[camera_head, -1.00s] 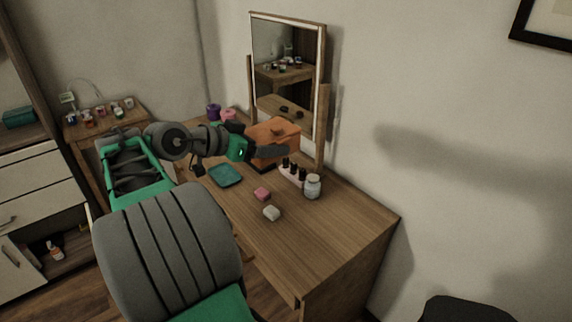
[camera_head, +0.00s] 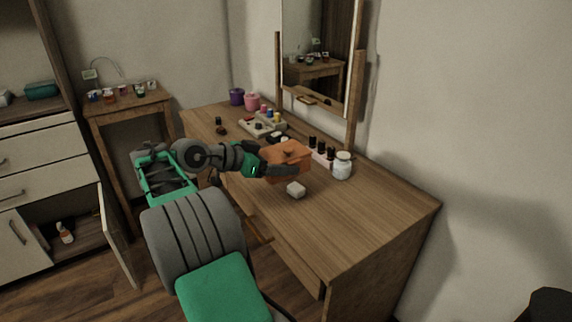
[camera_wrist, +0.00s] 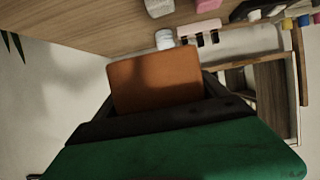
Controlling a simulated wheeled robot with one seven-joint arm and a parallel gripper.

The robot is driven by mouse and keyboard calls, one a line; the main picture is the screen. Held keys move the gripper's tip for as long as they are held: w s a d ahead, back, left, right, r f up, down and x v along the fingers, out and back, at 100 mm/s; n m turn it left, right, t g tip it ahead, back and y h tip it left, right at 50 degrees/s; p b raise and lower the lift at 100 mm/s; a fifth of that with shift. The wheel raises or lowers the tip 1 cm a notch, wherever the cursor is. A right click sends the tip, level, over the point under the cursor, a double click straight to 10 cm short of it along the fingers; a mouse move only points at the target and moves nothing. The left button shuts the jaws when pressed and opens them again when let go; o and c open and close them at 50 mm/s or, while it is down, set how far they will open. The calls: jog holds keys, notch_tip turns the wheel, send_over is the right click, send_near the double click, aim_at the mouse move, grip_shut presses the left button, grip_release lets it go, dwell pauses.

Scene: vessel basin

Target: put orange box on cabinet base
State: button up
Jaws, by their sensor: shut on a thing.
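The orange box (camera_head: 286,153) is held by my gripper (camera_head: 290,168) over the desk, near its front edge in the head view. In the wrist view the orange box (camera_wrist: 158,82) fills the space just beyond my gripper (camera_wrist: 165,118). The jaws are shut on it, and a dark finger covers part of its lower side. A cabinet (camera_head: 40,170) stands at the far left. Its lower right door (camera_head: 117,236) is open and its base shelf (camera_head: 85,238) shows a small bottle (camera_head: 66,232).
The wooden desk (camera_head: 375,205) carries a jar (camera_head: 342,166), dark-capped bottles (camera_head: 320,152), a white block (camera_head: 296,189), an organizer tray (camera_head: 262,127) and pink and purple pots (camera_head: 252,102). A mirror (camera_head: 318,75) stands behind. A side table (camera_head: 127,104) is near the cabinet. Floor shows before the cabinet.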

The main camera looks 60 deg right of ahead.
aim_at(306, 170)
jog(key=s+d+f, duration=0.1)
jog(key=s, duration=0.1)
jog(key=s+d+f+b, duration=0.1)
jog(key=s+d, duration=0.1)
jog(key=s+d+f, duration=0.2)
jog(key=s, duration=0.1)
jog(key=shift+s+d, duration=0.1)
jog(key=shift+d, duration=0.05)
jog(key=s+d+f, duration=0.1)
jog(key=f, duration=0.1)
jog(key=s+d+f+b, duration=0.1)
jog(key=f, duration=0.1)
jog(key=s+d+f, duration=0.1)
jog(key=s+f, duration=0.1)
jog(key=shift+b, duration=0.4)
jog(key=shift+w+f+b, duration=0.1)
jog(key=shift+f+b, duration=0.2)
jog(key=shift+f, duration=1.05)
jog(key=shift+f, duration=0.25)
jog(key=o, duration=1.3)
jog(key=shift+r, duration=0.1)
